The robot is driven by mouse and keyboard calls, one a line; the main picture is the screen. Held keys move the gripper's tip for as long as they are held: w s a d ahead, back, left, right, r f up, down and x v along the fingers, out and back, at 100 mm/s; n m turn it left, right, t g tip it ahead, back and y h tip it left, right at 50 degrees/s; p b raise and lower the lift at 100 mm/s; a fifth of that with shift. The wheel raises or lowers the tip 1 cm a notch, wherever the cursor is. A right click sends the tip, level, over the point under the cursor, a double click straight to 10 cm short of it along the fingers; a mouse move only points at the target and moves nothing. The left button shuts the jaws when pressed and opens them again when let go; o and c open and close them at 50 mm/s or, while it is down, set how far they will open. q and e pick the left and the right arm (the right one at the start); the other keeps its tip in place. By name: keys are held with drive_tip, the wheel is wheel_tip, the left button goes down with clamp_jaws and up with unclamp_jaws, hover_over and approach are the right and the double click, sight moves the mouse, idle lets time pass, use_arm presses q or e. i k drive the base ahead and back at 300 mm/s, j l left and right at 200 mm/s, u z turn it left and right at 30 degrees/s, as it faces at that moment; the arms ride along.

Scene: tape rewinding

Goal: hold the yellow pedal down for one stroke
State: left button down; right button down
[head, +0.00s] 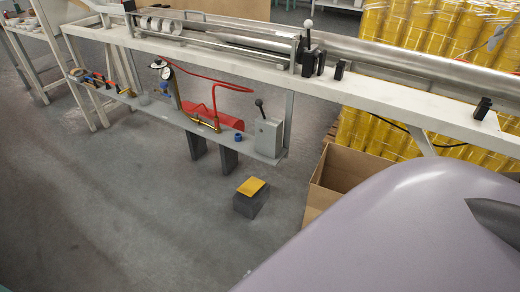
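The yellow pedal (251,186) is a small flat yellow plate on top of a dark grey block (249,204) on the floor. It stands in front of the machine's lower shelf, left of a cardboard box. The plate looks slightly tilted; I cannot tell whether it is pressed. Nothing touches the pedal in this view. Neither of my grippers shows in the head view.
A long white machine frame (400,105) with metal rollers crosses the back. Its lower shelf carries a grey lever box (268,138) and a gauge (167,73). An open cardboard box (322,170) stands right of the pedal. The grey floor (130,200) to the left is clear.

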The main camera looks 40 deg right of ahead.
sight(249, 187)
drive_tip(key=i+z, duration=0.45)
drive_tip(key=i, duration=0.65)
drive_tip(key=i+u, duration=0.1)
drive_tip(key=i, duration=1.05)
drive_tip(key=i+u, duration=0.2)
drive_tip(key=u, duration=7.35)
